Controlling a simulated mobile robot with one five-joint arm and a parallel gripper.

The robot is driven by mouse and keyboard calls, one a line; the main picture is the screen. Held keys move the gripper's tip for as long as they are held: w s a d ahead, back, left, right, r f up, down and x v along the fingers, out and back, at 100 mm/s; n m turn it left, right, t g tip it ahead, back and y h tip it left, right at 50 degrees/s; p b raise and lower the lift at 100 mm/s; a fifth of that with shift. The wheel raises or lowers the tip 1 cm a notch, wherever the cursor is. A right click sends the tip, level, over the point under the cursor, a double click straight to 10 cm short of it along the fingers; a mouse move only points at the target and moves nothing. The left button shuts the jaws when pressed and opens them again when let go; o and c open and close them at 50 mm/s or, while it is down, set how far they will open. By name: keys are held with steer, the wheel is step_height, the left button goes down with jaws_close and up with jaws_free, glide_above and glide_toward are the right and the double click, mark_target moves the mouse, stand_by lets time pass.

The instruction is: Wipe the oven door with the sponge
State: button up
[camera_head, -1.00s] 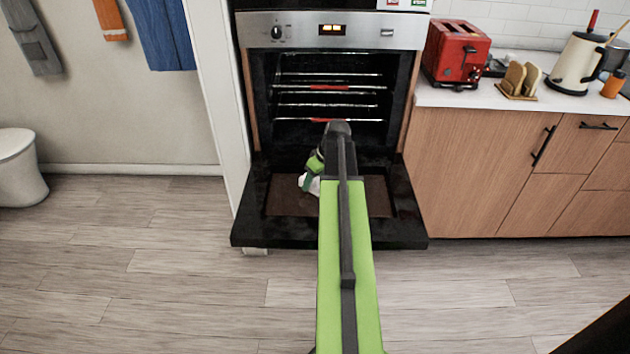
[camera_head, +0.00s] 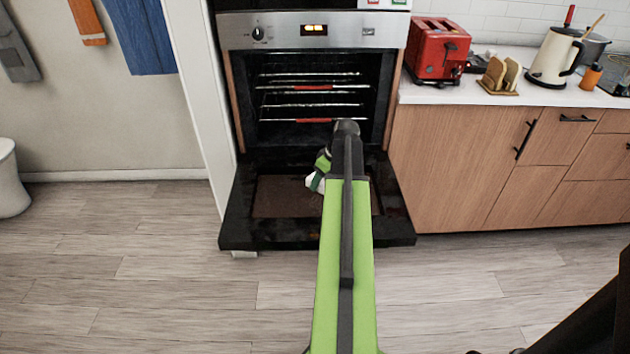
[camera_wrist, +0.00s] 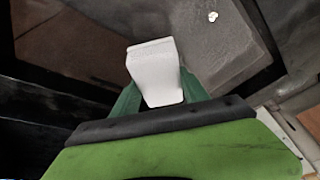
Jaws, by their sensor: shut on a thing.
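The oven door (camera_head: 235,220) is folded down flat in front of the open oven, with a brown-stained panel (camera_head: 283,197) in its black frame. My gripper (camera_head: 317,181) is over the right half of that panel, partly hidden behind my arm. In the wrist view its green fingers (camera_wrist: 160,98) are shut on a white sponge (camera_wrist: 152,70), which sticks out beyond them. The sponge shows as a small white patch in the head view (camera_head: 311,182). It is low over the door; I cannot tell if it touches. The wrist view shows a brown panel area (camera_wrist: 75,40) at left.
The oven cavity (camera_head: 310,95) holds wire racks. A wooden cabinet (camera_head: 455,165) stands right of the door. Its counter bears a red toaster (camera_head: 437,50), a toast rack (camera_head: 500,75) and a kettle (camera_head: 555,58). The wood floor (camera_head: 150,280) is clear at left.

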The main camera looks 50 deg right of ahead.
steer(key=shift+d, duration=0.1)
steer(key=shift+s+d+f, duration=0.1)
steer(key=shift+s+d, duration=0.95)
steer(key=shift+s, duration=0.3)
steer(key=r+p, duration=0.3)
steer(key=r, duration=0.1)
steer(key=r+p, duration=0.2)
steer(key=shift+w+d+p, duration=0.15)
steer(key=shift+w+p, duration=0.1)
steer(key=shift+p, duration=0.1)
step_height(320, 180, up, 3)
steer(key=p, duration=0.3)
steer(key=shift+d+r, duration=0.1)
